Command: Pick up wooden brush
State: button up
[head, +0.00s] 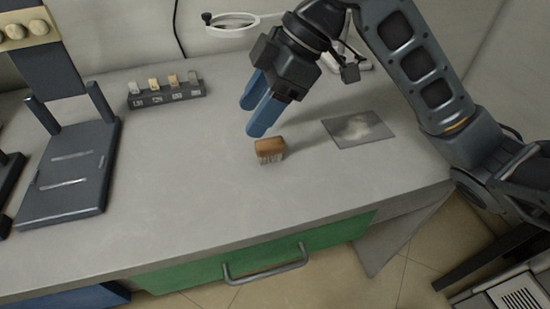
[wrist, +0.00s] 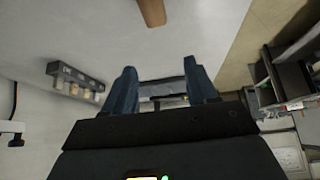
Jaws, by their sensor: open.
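The wooden brush (head: 268,149) sits on the grey bench top in the head view, its brown wooden block on top and pale bristles facing down. In the wrist view part of the brush (wrist: 152,12) shows at the top edge, cut off by the frame. My gripper (head: 253,119) is open and empty, with two blue fingers. It is above the bench, just up and left of the brush in the head view, apart from it. In the wrist view my gripper's fingers (wrist: 160,85) stand apart with nothing between them.
A dark rack with several small blocks (head: 166,95) stands at the back of the bench. A dark stand (head: 75,170) is at the left. A flat grey sheet with a pale patch (head: 358,130) lies right of the brush. The bench front is clear above a green drawer (head: 200,272).

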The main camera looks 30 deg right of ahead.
aim_at(271, 141)
jog(key=shift+n+g+h, duration=0.3)
jog(key=shift+g+h, duration=0.3)
jog(key=shift+h, duration=0.3)
jog(key=d+f, duration=0.1)
jog(key=s+d+f, duration=0.1)
jog(key=d+f, duration=0.1)
jog(key=shift+s+d+f+b, duration=0.1)
jog(key=shift+s+d+b, duration=0.05)
jog(key=shift+s+b, duration=0.25)
jog(key=shift+w+b+x, duration=0.15)
jog(key=shift+b+x, duration=0.05)
jog(key=shift+x, duration=1.15)
jog(key=shift+w+b+x, duration=0.15)
jog(key=shift+b+x, duration=0.05)
jog(key=shift+x, duration=1.1)
jog(key=shift+d, duration=0.15)
jog(key=shift+c, duration=0.3)
jog(key=c, duration=1)
